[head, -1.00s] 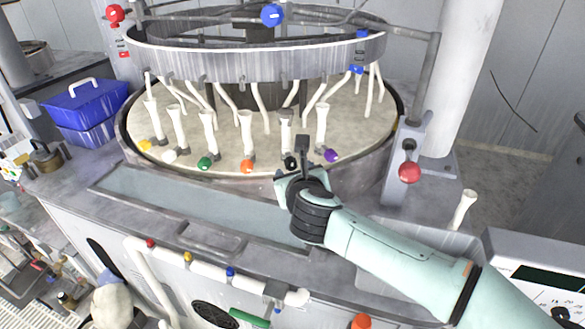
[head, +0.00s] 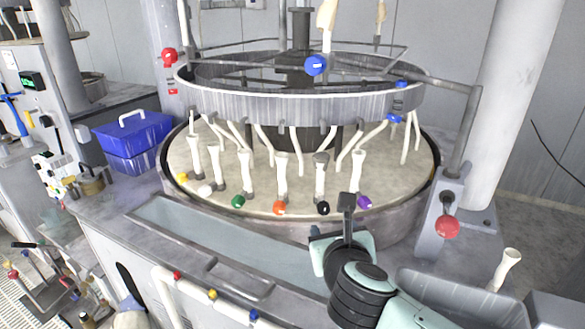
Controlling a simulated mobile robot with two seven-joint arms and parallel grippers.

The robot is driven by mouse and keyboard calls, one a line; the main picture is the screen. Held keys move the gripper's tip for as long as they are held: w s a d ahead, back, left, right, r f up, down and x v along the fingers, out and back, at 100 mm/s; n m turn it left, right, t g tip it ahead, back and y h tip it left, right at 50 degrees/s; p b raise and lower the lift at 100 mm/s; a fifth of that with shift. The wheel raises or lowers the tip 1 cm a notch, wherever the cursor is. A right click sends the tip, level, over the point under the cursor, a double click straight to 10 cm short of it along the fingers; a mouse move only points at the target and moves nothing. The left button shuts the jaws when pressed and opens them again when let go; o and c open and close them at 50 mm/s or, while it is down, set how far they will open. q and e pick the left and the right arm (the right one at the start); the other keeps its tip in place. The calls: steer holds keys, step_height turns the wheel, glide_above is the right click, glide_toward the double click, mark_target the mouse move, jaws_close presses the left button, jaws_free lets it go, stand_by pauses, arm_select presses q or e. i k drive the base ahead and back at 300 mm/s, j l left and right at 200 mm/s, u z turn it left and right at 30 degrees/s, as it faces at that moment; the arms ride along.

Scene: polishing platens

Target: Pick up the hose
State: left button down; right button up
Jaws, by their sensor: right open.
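Several pale hoses with flared upper ends stand in a row along the front of the round platen (head: 400,180). Each has a coloured knob at its foot. The hose with the black knob (head: 320,180) is just left of my right gripper (head: 347,200); the hose with the purple knob (head: 357,175) is behind it. My right gripper is open, with a dark finger pointing up in front of the platen's edge. It appears empty, and part of it is hidden by its own body. Another pale hose (head: 505,268) leans in the right-hand basin. My left gripper is out of view.
A red ball (head: 447,227) sits on the right post. A blue box (head: 130,138) stands at left. The long trough (head: 215,235) in front is clear.

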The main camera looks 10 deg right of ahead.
mark_target(320, 160)
steer(key=k+j, duration=0.1)
steer(key=k, duration=0.4)
steer(key=k+j, duration=0.1)
steer(key=k, duration=0.4)
